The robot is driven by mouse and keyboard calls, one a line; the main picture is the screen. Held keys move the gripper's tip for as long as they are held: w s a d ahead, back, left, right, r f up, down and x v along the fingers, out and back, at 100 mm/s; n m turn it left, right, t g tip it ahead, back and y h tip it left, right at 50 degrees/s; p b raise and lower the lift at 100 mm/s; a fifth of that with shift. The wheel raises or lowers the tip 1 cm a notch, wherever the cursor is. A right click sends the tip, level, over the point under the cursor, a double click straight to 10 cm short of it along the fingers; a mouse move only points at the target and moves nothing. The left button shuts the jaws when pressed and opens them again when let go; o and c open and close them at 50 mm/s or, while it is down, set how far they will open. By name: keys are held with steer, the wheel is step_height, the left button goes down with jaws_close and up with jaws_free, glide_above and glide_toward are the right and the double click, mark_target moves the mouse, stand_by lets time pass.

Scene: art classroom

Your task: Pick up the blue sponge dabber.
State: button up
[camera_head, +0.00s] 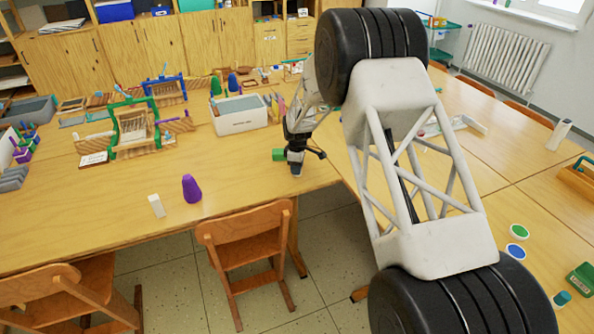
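A small cylinder with a blue-teal top (562,298) stands on the right-hand table near the bottom right corner; it may be the blue sponge dabber, but it is too small to be sure. My gripper (295,169) is small and dark near the front edge of the left table, far to the left of that cylinder. A small green piece (279,154) shows right beside my gripper; I cannot tell whether they touch. The fingers are too small to show whether they are open or shut. My arm hides part of the tables.
A purple cone (191,189) and a white block (156,206) stand on the left table. A white bin (240,121) and small looms (131,130) are behind. Green (519,231) and blue (517,250) round pots and a green box (583,278) are at right. A chair (247,239) stands in front.

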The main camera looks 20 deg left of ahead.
steer(key=c, duration=0.4)
steer(key=shift+r, duration=0.1)
steer(key=shift+r, duration=0.45)
step_height(320, 180, up, 3)
steer(key=shift+s+d+f, duration=0.1)
steer(key=shift+f, duration=0.1)
steer(key=s+d, duration=0.3)
steer(key=s, duration=0.1)
steer(key=s+d+r, duration=0.1)
steer(key=s+d, duration=0.1)
steer(key=s, duration=0.2)
steer(key=s+d, duration=0.3)
steer(key=s, duration=0.2)
steer(key=shift+d+r, duration=0.15)
steer(key=shift+d, duration=0.2)
